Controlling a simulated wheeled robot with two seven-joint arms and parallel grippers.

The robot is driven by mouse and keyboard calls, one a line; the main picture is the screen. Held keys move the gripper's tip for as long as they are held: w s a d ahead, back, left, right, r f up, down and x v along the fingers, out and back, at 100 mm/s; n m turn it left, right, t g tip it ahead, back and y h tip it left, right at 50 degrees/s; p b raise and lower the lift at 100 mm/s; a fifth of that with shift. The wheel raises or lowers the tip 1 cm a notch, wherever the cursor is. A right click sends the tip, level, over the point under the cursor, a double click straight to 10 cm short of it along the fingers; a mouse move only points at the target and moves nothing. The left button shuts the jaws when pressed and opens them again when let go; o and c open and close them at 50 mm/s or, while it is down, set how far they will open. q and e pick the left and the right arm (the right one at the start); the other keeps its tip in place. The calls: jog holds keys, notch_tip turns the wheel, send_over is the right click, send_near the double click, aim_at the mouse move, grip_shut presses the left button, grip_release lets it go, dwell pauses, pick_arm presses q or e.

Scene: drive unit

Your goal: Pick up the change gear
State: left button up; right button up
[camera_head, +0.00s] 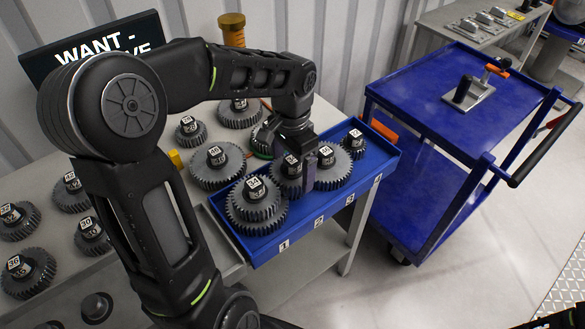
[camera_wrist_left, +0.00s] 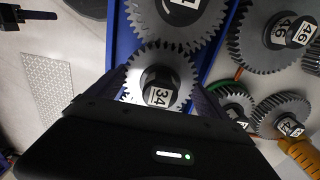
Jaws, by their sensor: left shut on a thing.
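Several grey change gears with dark numbered hubs stand in a blue tray (camera_head: 270,252) on the table's right end. My left gripper (camera_head: 308,170) reaches down into the tray from above. It is shut on the gear labelled 34 (camera_wrist_left: 158,92), with a finger on either side of its hub; that gear (camera_head: 286,186) is partly hidden by the gripper in the head view. A larger gear (camera_head: 256,208) stands just in front of it, and another gear (camera_head: 332,170) just behind. I cannot tell whether the held gear is clear of the tray floor.
More gears stand on the grey table, including one labelled 46 (camera_head: 216,168) left of the tray. A small gear (camera_head: 355,142) is at the tray's far end. A blue trolley (camera_head: 440,150) stands to the right, with floor between.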

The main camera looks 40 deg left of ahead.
aim_at(293, 159)
pick_arm(q)
notch_tip(293, 159, up, 10)
jog(key=shift+f+b, duration=0.1)
jog(key=shift+b, duration=0.2)
jog(key=shift+f, duration=0.1)
dwell(0.6)
